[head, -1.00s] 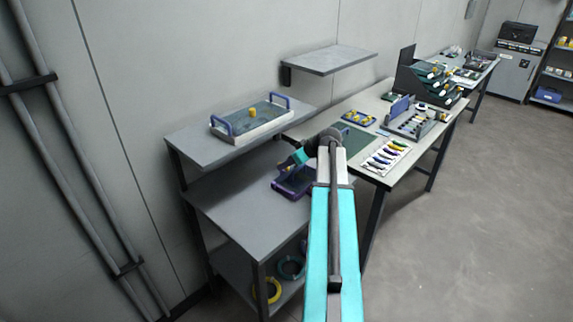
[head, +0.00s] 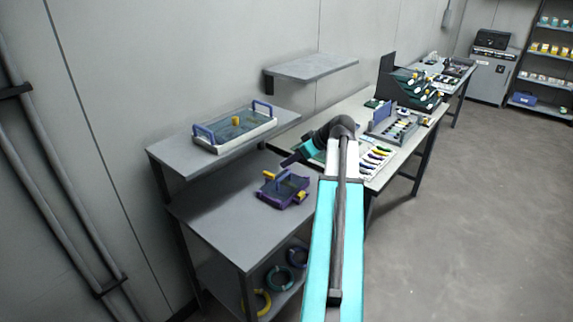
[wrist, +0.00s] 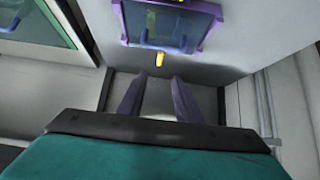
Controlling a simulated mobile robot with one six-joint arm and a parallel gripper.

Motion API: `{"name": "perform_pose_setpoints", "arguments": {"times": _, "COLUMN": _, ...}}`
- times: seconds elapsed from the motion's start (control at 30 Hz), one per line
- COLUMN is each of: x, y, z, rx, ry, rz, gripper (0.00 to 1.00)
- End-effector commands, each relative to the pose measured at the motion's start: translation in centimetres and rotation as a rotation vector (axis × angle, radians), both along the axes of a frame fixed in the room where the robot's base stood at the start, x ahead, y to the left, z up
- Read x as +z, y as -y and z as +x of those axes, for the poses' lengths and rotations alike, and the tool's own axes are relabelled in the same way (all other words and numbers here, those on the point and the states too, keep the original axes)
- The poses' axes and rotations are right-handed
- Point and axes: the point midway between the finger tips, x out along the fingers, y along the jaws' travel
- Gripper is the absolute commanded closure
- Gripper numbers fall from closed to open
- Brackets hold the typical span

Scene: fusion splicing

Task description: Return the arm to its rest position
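My arm reaches forward from the bottom of the head view, teal and white with a dark elbow. My gripper (head: 289,160) is above the grey bench, just behind and to the right of a purple-framed tray (head: 268,198). In the wrist view my gripper (wrist: 158,76) has its two purple fingers apart with nothing between them. The purple-framed tray (wrist: 207,35) lies beyond the fingertips there, with a yellow piece on its near edge. The gripper does not touch the tray.
A blue-handled tray (head: 272,123) stands on the upper shelf of the grey bench (head: 222,222). A small wall shelf (head: 312,67) juts out behind. The worktable (head: 400,160) to the right carries racks and coloured tools. Open floor (head: 470,240) lies to the right.

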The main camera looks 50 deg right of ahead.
Motion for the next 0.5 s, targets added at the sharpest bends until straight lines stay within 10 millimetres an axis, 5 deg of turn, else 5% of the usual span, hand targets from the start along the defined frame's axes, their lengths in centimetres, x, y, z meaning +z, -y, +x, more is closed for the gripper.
{"name": "perform_pose_setpoints", "arguments": {"times": 0.5, "x": 0.53, "y": 0.06, "z": -0.5, "rx": 0.0, "ry": 0.0, "rz": 0.0, "gripper": 0.69}}
